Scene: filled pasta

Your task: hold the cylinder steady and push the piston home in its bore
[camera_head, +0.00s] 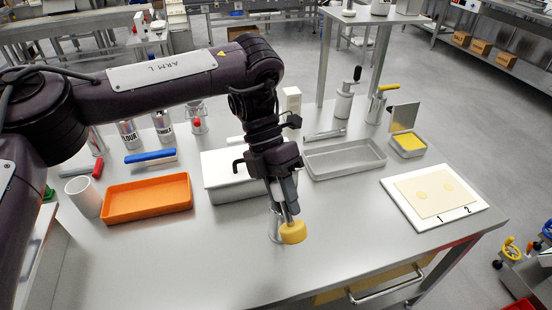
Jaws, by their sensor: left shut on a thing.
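My left gripper (284,200) hangs fingers-down over the front middle of the steel table. It is shut on a piston with a pale yellow round head (293,233) at the lower end of a thin grey stem. A light metal cylinder (274,228) shows partly behind the gripper and the yellow head, seemingly standing on the table. The head looks beside or in front of the cylinder; I cannot tell whether they touch. The cylinder's bore is hidden. My right gripper is not in view.
An orange tray (147,199), a white box (225,178) and a grey metal tray (345,158) stand behind the gripper. A white board (408,209) with a pasta sheet lies at right. The front right of the table is clear.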

